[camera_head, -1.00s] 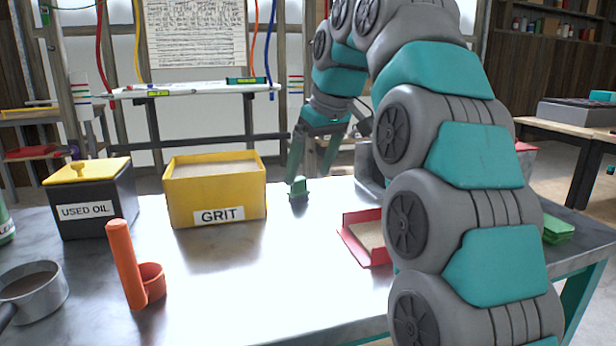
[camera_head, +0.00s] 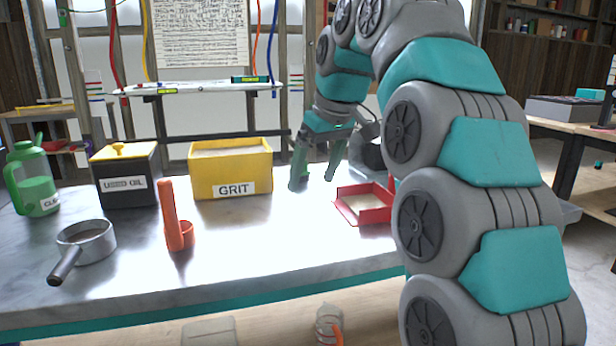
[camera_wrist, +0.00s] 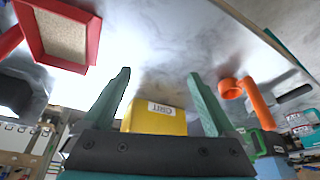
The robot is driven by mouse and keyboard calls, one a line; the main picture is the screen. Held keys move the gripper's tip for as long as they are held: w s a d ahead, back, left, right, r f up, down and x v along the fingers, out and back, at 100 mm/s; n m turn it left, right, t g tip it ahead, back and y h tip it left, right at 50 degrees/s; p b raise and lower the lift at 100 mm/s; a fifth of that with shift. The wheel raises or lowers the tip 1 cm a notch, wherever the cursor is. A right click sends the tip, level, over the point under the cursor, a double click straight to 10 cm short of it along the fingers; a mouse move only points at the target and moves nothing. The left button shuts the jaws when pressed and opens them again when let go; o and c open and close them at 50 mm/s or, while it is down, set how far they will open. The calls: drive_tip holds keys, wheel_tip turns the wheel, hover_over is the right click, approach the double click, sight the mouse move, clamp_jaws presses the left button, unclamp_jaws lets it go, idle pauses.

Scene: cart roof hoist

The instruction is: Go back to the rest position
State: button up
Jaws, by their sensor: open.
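My gripper (camera_head: 315,178) hangs over the back part of the metal workbench (camera_head: 270,235), its two green fingers spread apart with nothing between them. It is to the right of the yellow GRIT box (camera_head: 230,172) and to the left of the red tray (camera_head: 364,204) of pale grit. In the wrist view my gripper (camera_wrist: 159,74) is also open and empty, with the GRIT box (camera_wrist: 156,121) showing between and beyond the fingers. My arm hides the bench's right part.
A black USED OIL box (camera_head: 126,180) with a yellow lid, a green jug (camera_head: 33,180), a grey pan (camera_head: 88,243) and an orange holder (camera_head: 172,215) stand on the left. A lower shelf (camera_head: 270,325) shows under the bench. A side table (camera_head: 570,128) stands right.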

drive_tip(key=s+d+f+m+g+h, duration=0.1)
drive_tip(key=s+d+f, duration=0.3)
drive_tip(key=s+f, duration=0.6)
drive_tip(key=s+d+f+m+g, duration=0.2)
drive_tip(key=s+d+f, duration=0.3)
drive_tip(key=s+f, duration=0.5)
drive_tip(key=s+d+f+m+g+h, duration=0.1)
drive_tip(key=s+d+f+m, duration=0.3)
drive_tip(key=s+f, duration=0.6)
drive_tip(key=s+g, duration=0.1)
drive_tip(key=s, duration=0.5)
drive_tip(key=shift+d+f+h, duration=0.2)
drive_tip(key=shift+d+h, duration=0.1)
drive_tip(key=shift+d, duration=0.1)
